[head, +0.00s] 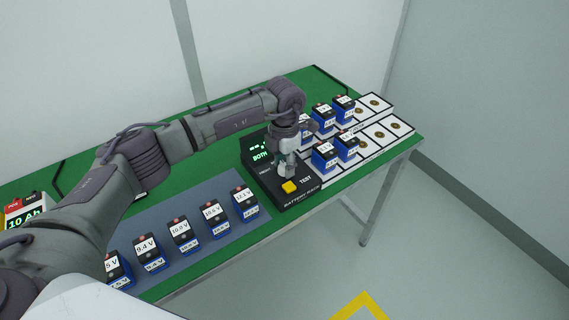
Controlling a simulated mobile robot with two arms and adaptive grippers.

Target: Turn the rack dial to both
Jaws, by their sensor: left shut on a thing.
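The black battery rack console (290,205) stands on the green table, with a yellow TEST button (289,187) at its front. Its small screen (260,152) shows BOTH in green letters. My left gripper (287,170) reaches down onto the console between the screen and the button. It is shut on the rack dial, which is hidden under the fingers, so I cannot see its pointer. My right gripper is not in view.
Several blue batteries with voltage labels, such as one at the right end (244,202), stand in a row on a grey mat (190,210). More batteries stand in the white slotted rack (372,146), whose right slots are empty.

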